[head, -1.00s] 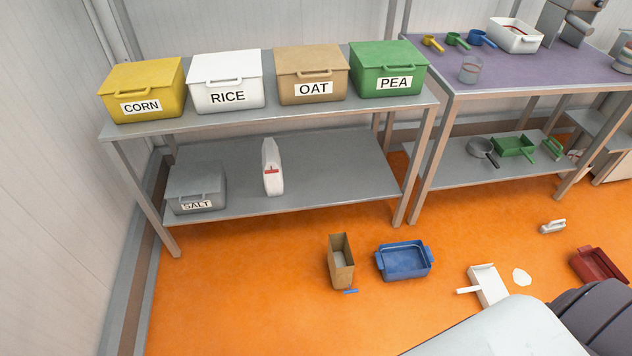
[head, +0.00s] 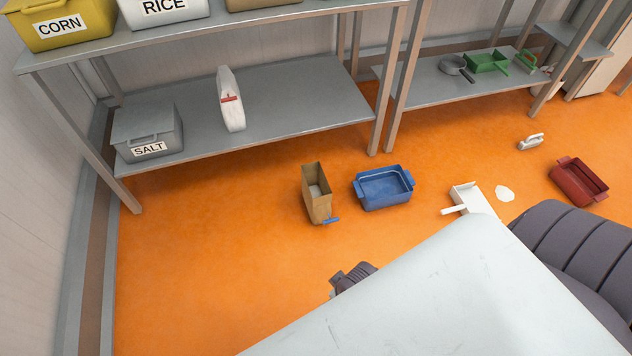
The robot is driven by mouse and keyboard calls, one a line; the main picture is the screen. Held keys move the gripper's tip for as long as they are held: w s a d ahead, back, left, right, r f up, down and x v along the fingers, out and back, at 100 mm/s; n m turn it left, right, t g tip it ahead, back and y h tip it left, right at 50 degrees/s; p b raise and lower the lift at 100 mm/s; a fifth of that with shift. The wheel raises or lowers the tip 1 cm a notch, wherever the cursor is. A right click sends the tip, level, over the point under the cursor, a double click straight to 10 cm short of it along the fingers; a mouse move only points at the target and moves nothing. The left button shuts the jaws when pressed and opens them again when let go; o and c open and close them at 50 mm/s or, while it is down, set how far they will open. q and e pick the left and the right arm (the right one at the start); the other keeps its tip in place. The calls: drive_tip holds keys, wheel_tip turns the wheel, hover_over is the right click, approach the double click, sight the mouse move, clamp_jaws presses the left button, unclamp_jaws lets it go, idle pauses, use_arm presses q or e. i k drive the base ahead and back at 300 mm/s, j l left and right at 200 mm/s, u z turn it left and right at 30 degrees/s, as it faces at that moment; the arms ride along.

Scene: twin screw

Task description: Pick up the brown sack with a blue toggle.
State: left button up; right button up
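The brown sack (head: 317,205) stands upright on the orange floor, left of a blue tray. Its top is open and something pale shows inside. Its blue toggle (head: 332,220) is low at its front right, by the floor. A white sack with a red toggle (head: 230,105) stands on the lower shelf. Neither of my grippers can be made out. A large pale part of my own body covers the lower right, and a small dark ribbed part of me shows at its left edge, short of the brown sack.
The blue tray (head: 384,190) is close to the brown sack's right. The grey shelf (head: 290,95) with a salt bin (head: 147,130) stands behind. Floor left of the sack is clear.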

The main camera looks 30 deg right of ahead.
sight(317, 194)
drive_tip(key=i+l+z, duration=0.15)
drive_tip(key=z, duration=0.8)
